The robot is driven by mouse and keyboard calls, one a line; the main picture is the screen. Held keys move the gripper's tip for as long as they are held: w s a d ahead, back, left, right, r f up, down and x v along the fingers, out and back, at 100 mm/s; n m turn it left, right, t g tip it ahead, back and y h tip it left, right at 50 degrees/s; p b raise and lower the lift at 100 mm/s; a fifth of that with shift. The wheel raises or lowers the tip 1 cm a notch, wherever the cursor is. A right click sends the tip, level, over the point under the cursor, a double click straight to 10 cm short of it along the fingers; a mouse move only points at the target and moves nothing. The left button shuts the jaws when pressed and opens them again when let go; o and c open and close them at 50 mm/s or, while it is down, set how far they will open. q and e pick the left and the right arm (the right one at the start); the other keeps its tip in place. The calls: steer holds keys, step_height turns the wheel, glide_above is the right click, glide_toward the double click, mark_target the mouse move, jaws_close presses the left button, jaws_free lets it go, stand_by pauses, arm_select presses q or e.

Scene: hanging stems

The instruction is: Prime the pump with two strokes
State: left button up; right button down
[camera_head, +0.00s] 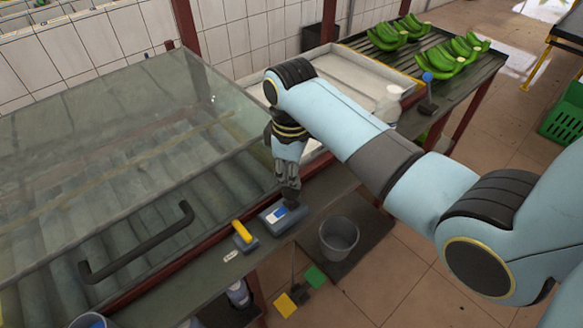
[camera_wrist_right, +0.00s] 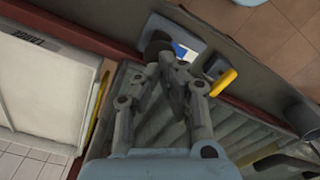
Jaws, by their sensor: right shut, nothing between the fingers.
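A grey-blue box with a blue and white label (camera_head: 275,221), which looks like the pump, sits on the front ledge. It also shows in the wrist view (camera_wrist_right: 192,48). My right gripper (camera_head: 291,202) points down right over this box, shut and empty. In the wrist view its fingertips (camera_wrist_right: 164,58) come together next to a dark rounded knob (camera_wrist_right: 157,43) at the box. I cannot tell whether they touch the knob. The gripper hides part of the box. My left gripper is not in view.
A small box with a yellow lever (camera_head: 242,232) stands just left of the pump. A glass cover with a black bar handle (camera_head: 135,243) lies over rollers at left. A grey bucket (camera_head: 339,238) is below the ledge. Green bananas (camera_head: 447,62) lie on the rack behind.

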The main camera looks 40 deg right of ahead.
step_height(320, 180, up, 6)
stand_by(0.8)
stand_by(0.3)
steer(key=s+d+f+m+b, duration=0.1)
steer(key=s+f+m+b, duration=0.1)
steer(key=s+f+b, duration=0.6)
steer(key=s+d+f+m+b, duration=0.2)
steer(key=s+f+b, duration=0.6)
steer(key=s+f, duration=1)
steer(key=s+d+f+m+t+b, duration=0.1)
steer(key=s+f+b, duration=0.7)
steer(key=f, duration=2.5)
steer(key=shift+s+d+f+m+h, duration=0.35)
steer(key=shift+s+m, duration=0.45)
steer(key=shift+s, duration=2.05)
steer(key=shift+a, duration=0.1)
